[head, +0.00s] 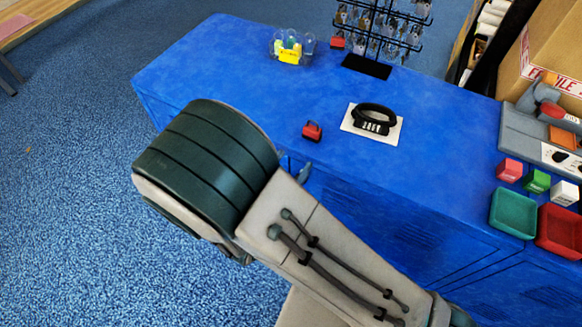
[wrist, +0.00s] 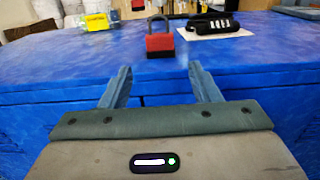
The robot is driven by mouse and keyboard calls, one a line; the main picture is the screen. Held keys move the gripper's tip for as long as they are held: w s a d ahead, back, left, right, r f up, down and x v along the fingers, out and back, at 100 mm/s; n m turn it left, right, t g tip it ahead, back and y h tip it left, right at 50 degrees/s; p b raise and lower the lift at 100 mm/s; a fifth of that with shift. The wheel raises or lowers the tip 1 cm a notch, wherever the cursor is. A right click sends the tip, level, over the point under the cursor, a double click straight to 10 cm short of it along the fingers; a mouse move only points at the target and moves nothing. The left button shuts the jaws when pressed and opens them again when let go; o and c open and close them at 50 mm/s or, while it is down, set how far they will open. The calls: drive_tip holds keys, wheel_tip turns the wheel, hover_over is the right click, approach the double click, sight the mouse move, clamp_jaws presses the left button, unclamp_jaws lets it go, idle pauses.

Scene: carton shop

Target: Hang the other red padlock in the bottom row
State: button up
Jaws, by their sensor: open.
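A small red padlock (head: 312,131) with a dark shackle stands on the blue cabinet top near its front edge. It also shows upright in the wrist view (wrist: 160,42), centred beyond my fingers. Another red padlock (head: 337,42) is at the back, by the black wire rack (head: 385,28) where several grey keys or locks hang. The rack's upper part is cut off by the frame. My gripper (wrist: 158,85) is open and empty, with the near padlock ahead of it between the finger lines, not touching. In the head view my arm hides most of the gripper.
A black combination lock (head: 372,120) lies on a white card right of the near padlock. A clear tub with a yellow label (head: 290,56) stands at the back left. Small coloured boxes, a green tray (head: 513,212) and a red tray (head: 560,230) are at the right. The left top is clear.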

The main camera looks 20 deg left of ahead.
sight(310, 135)
drive_tip(key=shift+w+d, duration=0.15)
drive_tip(key=shift+w, duration=1.5)
drive_tip(key=shift+w+d, duration=0.15)
drive_tip(key=shift+w, duration=1.5)
drive_tip(key=shift+w+d, duration=0.15)
drive_tip(key=shift+w, duration=1.5)
drive_tip(key=c, duration=0.8)
drive_tip(key=shift+o, duration=0.2)
drive_tip(key=shift+r, duration=0.2)
drive_tip(key=shift+s+r+p, duration=0.15)
drive_tip(key=shift+r+p, duration=0.5)
drive_tip(key=shift+r, duration=0.1)
drive_tip(key=shift+r, duration=0.1)
